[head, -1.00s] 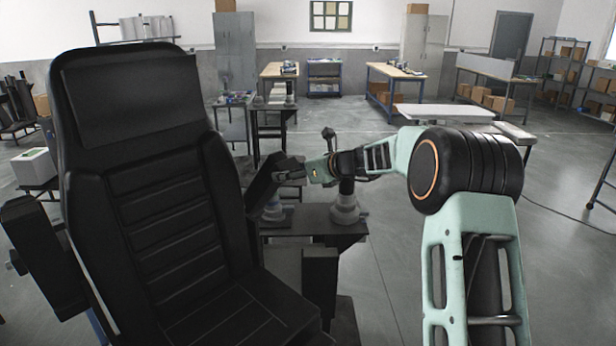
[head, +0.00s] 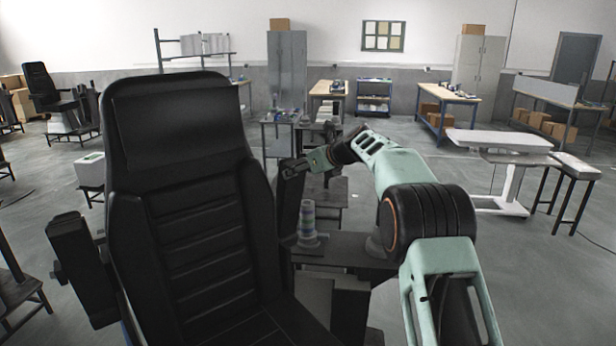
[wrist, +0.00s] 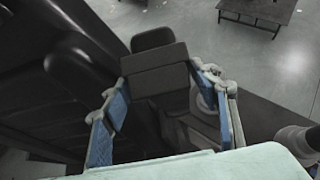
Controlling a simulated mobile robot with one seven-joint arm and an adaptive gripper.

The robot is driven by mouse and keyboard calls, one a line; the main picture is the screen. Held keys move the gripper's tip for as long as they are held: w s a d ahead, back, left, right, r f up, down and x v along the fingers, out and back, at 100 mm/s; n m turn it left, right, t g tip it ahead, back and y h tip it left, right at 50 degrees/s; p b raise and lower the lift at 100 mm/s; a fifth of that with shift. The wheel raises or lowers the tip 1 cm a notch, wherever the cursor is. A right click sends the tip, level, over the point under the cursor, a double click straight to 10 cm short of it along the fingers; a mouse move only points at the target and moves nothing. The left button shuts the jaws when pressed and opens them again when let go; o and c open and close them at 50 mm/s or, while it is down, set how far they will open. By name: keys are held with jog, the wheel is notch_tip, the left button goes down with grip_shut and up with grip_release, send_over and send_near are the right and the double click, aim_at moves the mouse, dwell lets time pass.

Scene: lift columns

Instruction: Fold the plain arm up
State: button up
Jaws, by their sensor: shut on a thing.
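A black padded chair (head: 195,180) stands in front of me. Its plain arm (head: 288,205) is a dark bar on the chair's right side, standing nearly upright beside the backrest. My gripper (head: 293,168) is at the upper end of this arm. In the wrist view, the blue-padded fingers of my gripper (wrist: 163,92) lie on either side of the black plain arm (wrist: 155,72) and are shut on it. The lower joint of the arm is partly hidden by the seat and backrest.
The chair's other arm (head: 82,270) sticks out at the left. A white-topped table (head: 498,142) stands farther right. The floor between is open.

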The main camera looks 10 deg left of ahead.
jog(key=shift+w+a+r, duration=0.55)
jog(key=shift+w+r, duration=0.05)
jog(key=shift+r, duration=0.25)
jog(key=o, duration=1.4)
jog(key=shift+o, duration=0.3)
jog(key=shift+s+d, duration=0.15)
jog(key=shift+s, duration=0.05)
jog(key=shift+w+f, duration=0.1)
jog(key=shift+f, duration=0.15)
jog(key=v, duration=1.2)
jog(key=shift+r, duration=0.1)
